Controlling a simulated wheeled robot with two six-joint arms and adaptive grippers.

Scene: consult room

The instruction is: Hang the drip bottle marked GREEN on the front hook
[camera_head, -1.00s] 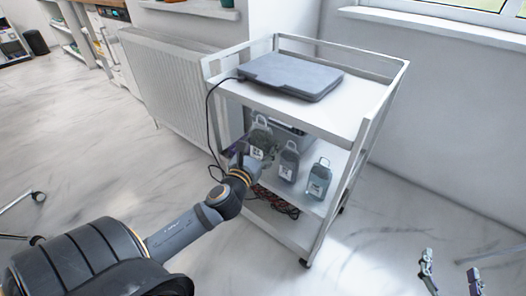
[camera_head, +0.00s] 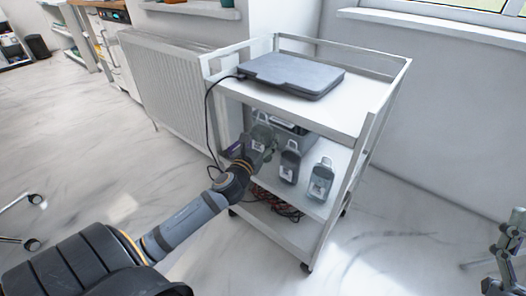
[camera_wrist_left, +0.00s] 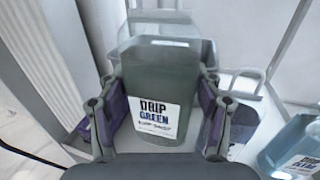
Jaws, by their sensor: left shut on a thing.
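The drip bottle marked GREEN (camera_wrist_left: 157,82) stands between my left gripper's fingers (camera_wrist_left: 156,112) in the left wrist view, its white label facing the camera. In the head view it shows on the cart's middle shelf (camera_head: 262,133), partly covered by my left gripper (camera_head: 256,148), which is shut on it. I cannot tell whether its base touches the shelf. My right gripper (camera_head: 505,252) is at the lower right edge, partly cut off; its jaw state is unclear. I see no hook in these views.
Two more drip bottles stand to the right on the same shelf, a dark one (camera_head: 289,163) and a bluish one (camera_head: 320,180). A grey box (camera_head: 292,132) is behind them. The white cart (camera_head: 348,118) carries a closed laptop (camera_head: 291,75). Cables (camera_head: 277,204) lie below.

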